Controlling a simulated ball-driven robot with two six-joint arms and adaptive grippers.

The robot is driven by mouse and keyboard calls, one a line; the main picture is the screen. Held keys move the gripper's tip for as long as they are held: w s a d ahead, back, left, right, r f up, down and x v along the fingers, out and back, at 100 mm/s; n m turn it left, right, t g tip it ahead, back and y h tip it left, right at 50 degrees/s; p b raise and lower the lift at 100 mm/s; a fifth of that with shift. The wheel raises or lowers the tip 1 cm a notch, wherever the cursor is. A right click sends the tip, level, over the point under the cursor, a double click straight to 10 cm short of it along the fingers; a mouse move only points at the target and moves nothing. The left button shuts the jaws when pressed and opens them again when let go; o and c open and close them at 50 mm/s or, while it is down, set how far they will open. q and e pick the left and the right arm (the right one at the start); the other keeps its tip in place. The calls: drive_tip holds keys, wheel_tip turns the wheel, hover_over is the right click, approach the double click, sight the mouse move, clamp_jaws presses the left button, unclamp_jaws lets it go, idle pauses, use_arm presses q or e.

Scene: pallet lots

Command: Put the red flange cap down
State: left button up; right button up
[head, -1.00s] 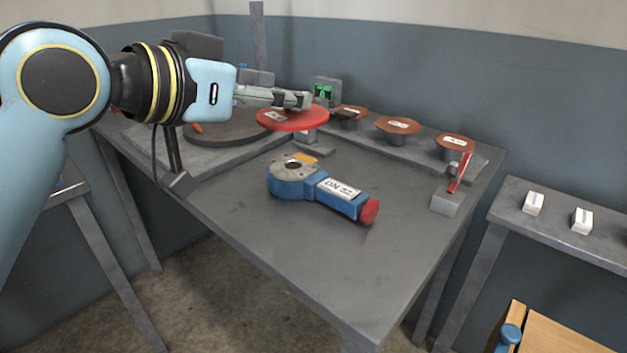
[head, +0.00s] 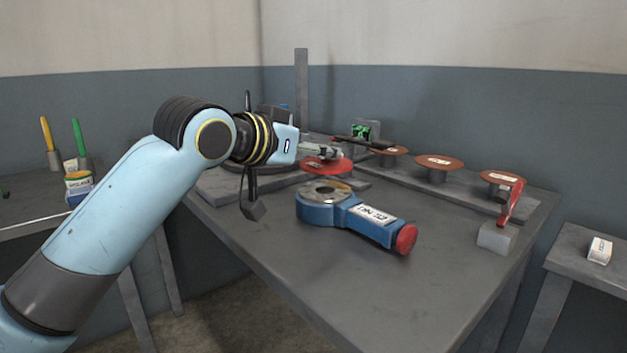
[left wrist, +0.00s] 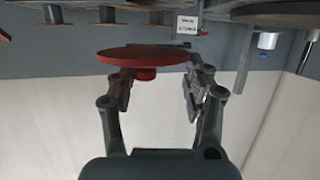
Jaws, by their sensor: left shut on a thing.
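The red flange cap (head: 326,168) is a flat red disc with a small pale label in the head view. My left gripper (head: 322,151) is shut on it. The cap is at the back of the bench, and I cannot tell from the head view whether it touches anything below. In the left wrist view the disc (left wrist: 150,54) and its short red stub (left wrist: 146,74) show between the two fingers of my left gripper (left wrist: 160,82). My right gripper is in neither view.
A blue valve-like body (head: 345,212) with a red end lies mid-bench. Brown discs on stubs (head: 439,162) stand along the back right. A red lever on a grey block (head: 497,237) is near the right edge. The front bench top (head: 390,300) is clear.

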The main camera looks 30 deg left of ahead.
sight(313, 190)
use_arm(q)
wheel_tip(313, 190, down, 4)
drive_tip(key=shift+f+b, duration=0.15)
drive_tip(key=shift+b, duration=0.6)
drive_tip(key=o, duration=0.9)
drive_tip(key=shift+o, duration=0.2)
